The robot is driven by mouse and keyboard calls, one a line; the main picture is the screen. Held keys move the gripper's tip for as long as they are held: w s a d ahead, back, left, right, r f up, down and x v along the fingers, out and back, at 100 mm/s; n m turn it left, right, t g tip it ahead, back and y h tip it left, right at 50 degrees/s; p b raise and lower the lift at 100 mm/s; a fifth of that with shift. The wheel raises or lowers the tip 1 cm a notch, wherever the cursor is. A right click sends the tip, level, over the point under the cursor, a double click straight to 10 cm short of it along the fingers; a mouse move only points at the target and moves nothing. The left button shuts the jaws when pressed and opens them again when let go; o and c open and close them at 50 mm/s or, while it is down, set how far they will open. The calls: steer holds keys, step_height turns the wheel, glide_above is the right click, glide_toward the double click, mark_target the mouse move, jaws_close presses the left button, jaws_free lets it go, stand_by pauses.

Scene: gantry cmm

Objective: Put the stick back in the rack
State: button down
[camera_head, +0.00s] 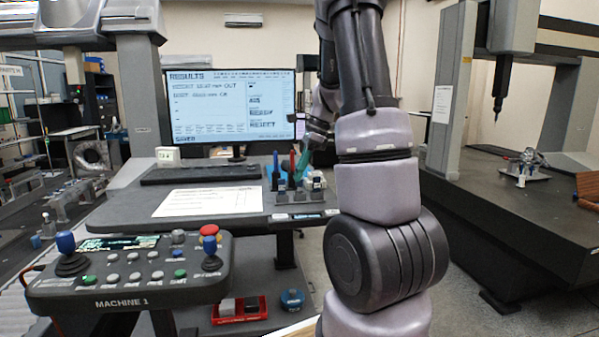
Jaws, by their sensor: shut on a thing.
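My gripper (312,146) is above the right part of the desk, small in the view and partly covered by my own arm. It is shut on a slim green stick (303,161), which leans a little and whose lower end is close to the rack. The rack (300,197) is a low dark holder at the desk's right edge, with several small upright items in it. A red stick (292,163) and a dark blue one (275,165) stand upright there. I cannot tell whether the green stick touches the rack.
A monitor (228,103) stands behind a keyboard (200,174) and a paper sheet (208,201). A control console (128,270) with joysticks is front left. A red tray (238,310) is on the lower shelf. A dark measuring table (500,215) is at the right.

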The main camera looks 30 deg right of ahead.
steer(key=shift+f, duration=1.4)
stand_by(0.4)
steer(key=c, duration=0.8)
jaws_free()
steer(key=shift+c, duration=0.2)
steer(key=v, duration=1)
steer(key=shift+d+r, duration=0.15)
steer(key=shift+r, duration=0.2)
